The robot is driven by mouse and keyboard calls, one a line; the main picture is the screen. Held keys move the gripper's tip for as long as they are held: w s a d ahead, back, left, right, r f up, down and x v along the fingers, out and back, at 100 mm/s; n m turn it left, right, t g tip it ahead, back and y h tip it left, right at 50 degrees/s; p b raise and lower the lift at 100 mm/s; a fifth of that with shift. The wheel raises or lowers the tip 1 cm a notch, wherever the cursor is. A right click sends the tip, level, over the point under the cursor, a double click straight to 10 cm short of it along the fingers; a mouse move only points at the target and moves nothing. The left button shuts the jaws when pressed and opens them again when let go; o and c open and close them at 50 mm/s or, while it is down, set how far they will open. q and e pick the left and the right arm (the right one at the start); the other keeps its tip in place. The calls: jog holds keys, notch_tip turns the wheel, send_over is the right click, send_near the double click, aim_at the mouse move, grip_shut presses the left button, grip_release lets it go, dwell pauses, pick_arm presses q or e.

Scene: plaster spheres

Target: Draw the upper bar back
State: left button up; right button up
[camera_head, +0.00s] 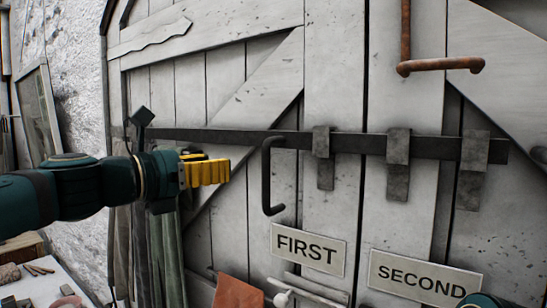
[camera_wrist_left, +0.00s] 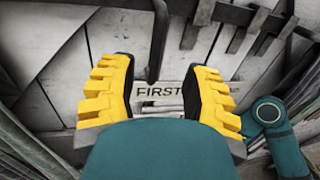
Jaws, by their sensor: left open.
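The upper bar (camera_head: 350,143) is a long dark iron bar lying level across the white plank door. It passes through several dark brackets, and its right end shows past the last bracket (camera_head: 473,170). A dark bent handle (camera_head: 267,175) hangs from the bar; it also shows in the left wrist view (camera_wrist_left: 158,40). My left gripper (camera_head: 222,171) is left of the handle and apart from it. In the left wrist view its yellow fingers (camera_wrist_left: 158,72) are spread with nothing between them, and the handle is beyond them. My right gripper is out of view.
A FIRST sign (camera_head: 308,249) and a SECOND sign (camera_head: 425,278) are below the bar. A pale bolt (camera_head: 315,288) sits low on the door. A rusty handle (camera_head: 440,66) is upper right. Cloths (camera_head: 165,255) hang below my left arm. A cluttered bench (camera_head: 40,280) stands lower left.

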aim_at(263, 160)
pick_arm(q)
jog(key=p+x, duration=0.2)
jog(key=x, duration=1)
jog(key=shift+w+d, duration=0.25)
jog(key=shift+w, duration=0.1)
jog(key=shift+f, duration=0.1)
grip_shut()
